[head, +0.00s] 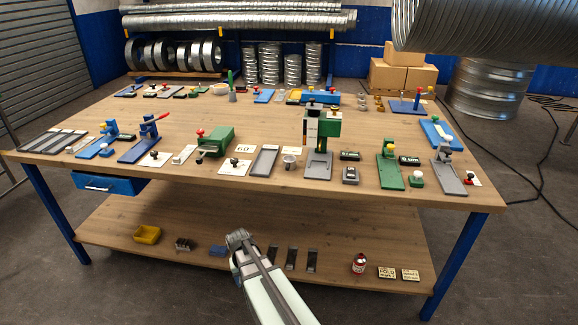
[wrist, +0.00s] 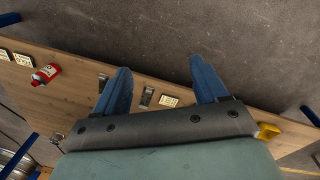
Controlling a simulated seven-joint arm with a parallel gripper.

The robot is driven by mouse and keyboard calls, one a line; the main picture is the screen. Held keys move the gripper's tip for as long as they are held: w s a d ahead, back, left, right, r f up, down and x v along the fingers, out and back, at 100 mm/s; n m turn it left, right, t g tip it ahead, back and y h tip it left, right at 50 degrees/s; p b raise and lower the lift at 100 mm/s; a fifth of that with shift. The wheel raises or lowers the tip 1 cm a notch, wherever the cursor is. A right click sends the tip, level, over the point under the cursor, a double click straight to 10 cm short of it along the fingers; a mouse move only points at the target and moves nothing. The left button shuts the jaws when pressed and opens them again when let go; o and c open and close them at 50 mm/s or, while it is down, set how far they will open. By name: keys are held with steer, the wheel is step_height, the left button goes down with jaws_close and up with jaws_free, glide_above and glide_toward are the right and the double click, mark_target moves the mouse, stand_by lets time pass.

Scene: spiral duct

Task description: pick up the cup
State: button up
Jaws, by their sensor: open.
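A small grey cup-like vessel (head: 290,160) stands upright near the front edge of the tabletop, left of the green press; I take it to be the cup. It does not show in the wrist view. My gripper (wrist: 160,84) has its two blue fingers spread wide with nothing between them. My arm reaches in from the bottom of the head view, in front of the lower shelf, below and well apart from the cup. The fingers are not clear in the head view.
The workbench (head: 270,120) is crowded with tools: a green press (head: 322,128), a green block tool (head: 216,141), a grey plate (head: 264,161). A large duct hangs upper right.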

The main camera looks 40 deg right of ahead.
steer(key=w+d+r+m+t, duration=0.1)
steer(key=w+d+r, duration=0.3)
steer(key=r, duration=0.5)
steer(key=w+d+r+m+t+h, duration=0.1)
steer(key=w+d+r, duration=0.4)
steer(key=r, duration=0.4)
steer(key=w+d+r+t, duration=0.2)
steer(key=w+d+r, duration=0.2)
steer(key=r, duration=0.5)
steer(key=shift+w+d+m+h, duration=0.25)
steer(key=shift+w+m+h, duration=0.15)
steer(key=shift+w, duration=0.2)
step_height(320, 180, up, 14)
steer(key=m, duration=0.3)
glide_above(288, 164)
steer(key=s+a, duration=0.3)
steer(key=a, duration=0.1)
steer(key=shift+s+d+x, duration=0.15)
steer(key=shift+x, duration=2.15)
steer(key=shift+s+d+x, duration=0.15)
steer(key=shift+s+x, duration=0.05)
steer(key=shift+x, duration=2.1)
steer(key=shift+s+d+x, duration=0.1)
steer(key=shift+s+x, duration=0.05)
steer(key=shift+x, duration=2.15)
steer(key=shift+c, duration=0.5)
steer(key=c, duration=1)
